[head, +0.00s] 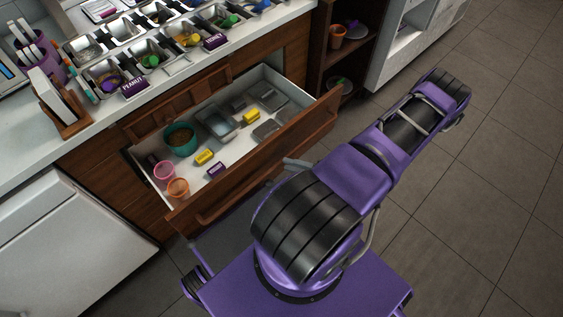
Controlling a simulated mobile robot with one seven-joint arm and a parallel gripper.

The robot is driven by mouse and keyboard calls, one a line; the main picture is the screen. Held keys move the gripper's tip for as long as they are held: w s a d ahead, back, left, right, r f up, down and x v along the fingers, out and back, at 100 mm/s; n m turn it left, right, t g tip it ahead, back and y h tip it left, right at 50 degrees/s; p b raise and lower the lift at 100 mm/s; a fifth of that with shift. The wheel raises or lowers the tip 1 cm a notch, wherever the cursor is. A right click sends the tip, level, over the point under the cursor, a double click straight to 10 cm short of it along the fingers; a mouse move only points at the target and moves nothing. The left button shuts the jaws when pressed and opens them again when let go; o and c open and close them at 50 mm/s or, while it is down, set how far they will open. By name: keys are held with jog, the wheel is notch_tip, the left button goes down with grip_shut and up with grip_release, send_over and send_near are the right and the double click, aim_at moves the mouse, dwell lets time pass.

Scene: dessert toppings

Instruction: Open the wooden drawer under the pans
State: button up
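The wooden drawer (255,163) under the counter of pans stands pulled well out, with its white inside in view. In it are a teal pot (180,139), pink and orange cups, small yellow and purple boxes, and several grey metal pans. The metal topping pans (150,50) stand in rows on the counter above. My purple arm reaches up and to the right, in front of the drawer's right part. My gripper cannot be made out; the part of the arm near the drawer front is partly hidden behind the arm itself.
A white cabinet (65,255) stands at the lower left. A dark open shelf (345,50) with pots stands right of the drawer. Grey tiled floor (480,190) is free at the right. The drawer front juts out close to my base.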

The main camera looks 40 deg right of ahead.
jog(key=v, duration=1.3)
jog(key=shift+b, duration=0.3)
jog(key=shift+r, duration=0.15)
